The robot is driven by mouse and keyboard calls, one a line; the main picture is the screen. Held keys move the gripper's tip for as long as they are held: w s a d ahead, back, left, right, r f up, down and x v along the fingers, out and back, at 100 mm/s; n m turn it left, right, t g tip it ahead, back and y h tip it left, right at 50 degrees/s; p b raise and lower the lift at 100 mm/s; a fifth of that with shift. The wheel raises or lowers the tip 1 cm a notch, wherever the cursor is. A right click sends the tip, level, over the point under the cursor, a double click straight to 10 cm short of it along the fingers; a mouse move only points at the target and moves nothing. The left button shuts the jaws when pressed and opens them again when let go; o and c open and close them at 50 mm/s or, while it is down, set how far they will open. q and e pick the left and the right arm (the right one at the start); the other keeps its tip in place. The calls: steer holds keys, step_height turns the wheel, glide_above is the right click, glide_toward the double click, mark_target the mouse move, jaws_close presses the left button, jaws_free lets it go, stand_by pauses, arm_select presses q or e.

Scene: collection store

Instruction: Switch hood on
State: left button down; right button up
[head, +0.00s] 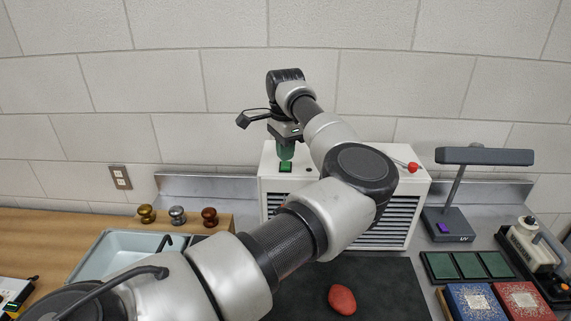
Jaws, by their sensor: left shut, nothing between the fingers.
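The hood (393,238) is a white box with dark louvred slots in its front, standing against the wall at the back centre. A small green switch (285,167) is on its top at the left, and a red knob (413,167) is at its top right. My left gripper (286,156) points down just above the green switch, shut and empty. I cannot tell whether its tips touch the switch. My left arm crosses in front and hides much of the hood. My right gripper is not in view.
A UV lamp (449,224) stands right of the hood. A red stone (342,299) lies on a dark mat (385,285) in front. Dark green panels (468,265) and blue (475,302) and red (523,301) boxes are at right. A pale basin (100,255) is at left.

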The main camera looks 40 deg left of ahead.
mark_target(285, 167)
arm_select(q)
steer(key=shift+f+b, duration=1.15)
steer(key=shift+f, duration=0.25)
stand_by(0.7)
steer(key=shift+s+d+r, duration=0.1)
steer(key=shift+r+p, duration=0.55)
steer(key=shift+r, duration=0.25)
steer(key=shift+r+p, duration=1.2)
steer(key=shift+r, duration=1.45)
